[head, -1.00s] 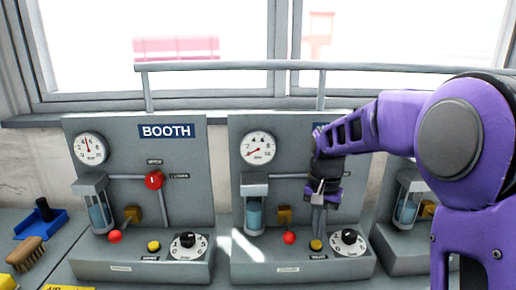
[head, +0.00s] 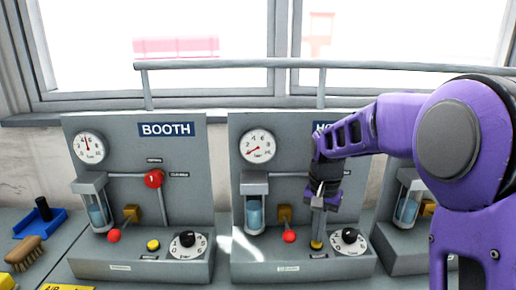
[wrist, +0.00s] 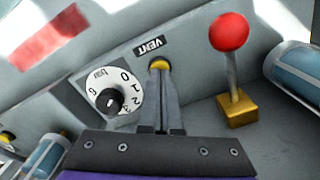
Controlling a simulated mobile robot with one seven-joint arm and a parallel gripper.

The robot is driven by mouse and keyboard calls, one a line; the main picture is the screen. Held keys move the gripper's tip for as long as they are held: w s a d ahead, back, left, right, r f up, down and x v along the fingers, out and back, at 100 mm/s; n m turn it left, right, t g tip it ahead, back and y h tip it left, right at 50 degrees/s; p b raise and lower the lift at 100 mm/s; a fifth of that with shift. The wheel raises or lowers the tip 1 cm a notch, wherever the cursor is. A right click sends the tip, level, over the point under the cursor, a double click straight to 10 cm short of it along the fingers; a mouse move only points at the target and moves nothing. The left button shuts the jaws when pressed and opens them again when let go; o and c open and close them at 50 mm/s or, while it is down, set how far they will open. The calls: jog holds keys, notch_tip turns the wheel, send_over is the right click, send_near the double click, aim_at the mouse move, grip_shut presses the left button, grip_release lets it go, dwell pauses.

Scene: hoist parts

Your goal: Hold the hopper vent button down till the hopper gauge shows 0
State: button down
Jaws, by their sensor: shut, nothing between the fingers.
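The hopper panel (head: 290,130) is the middle one; my arm covers most of its label. Its round white gauge (head: 258,146) has a red needle pointing to the lower left; the numerals are too small to read. The yellow vent button (head: 316,246) sits on the panel's base, left of a black knob. My gripper (head: 317,240) is shut and empty, pointing down at the button. In the wrist view the fingertips meet the yellow button (wrist: 159,63) below the VENT label (wrist: 149,46) and partly cover it. How far it is pressed I cannot tell.
A black knob on a white dial (wrist: 112,99) and a red-balled lever (wrist: 229,32) flank the fingers closely. The booth panel (head: 135,215) stands left and another panel (head: 400,240) right. A brush (head: 25,252) and blue tray (head: 40,222) lie far left.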

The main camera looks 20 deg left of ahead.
jog(key=shift+f+b, duration=0.3)
jog(key=shift+f, duration=0.3)
jog(key=shift+r, duration=0.1)
notch_tip(320, 180, up, 7)
jog(key=p, duration=0.6)
jog(key=shift+s, duration=0.1)
jog(key=s+d+r, duration=0.2)
jog(key=s, duration=0.7)
jog(key=shift+s+d+r, duration=0.25)
jog(key=shift+d+r, duration=0.15)
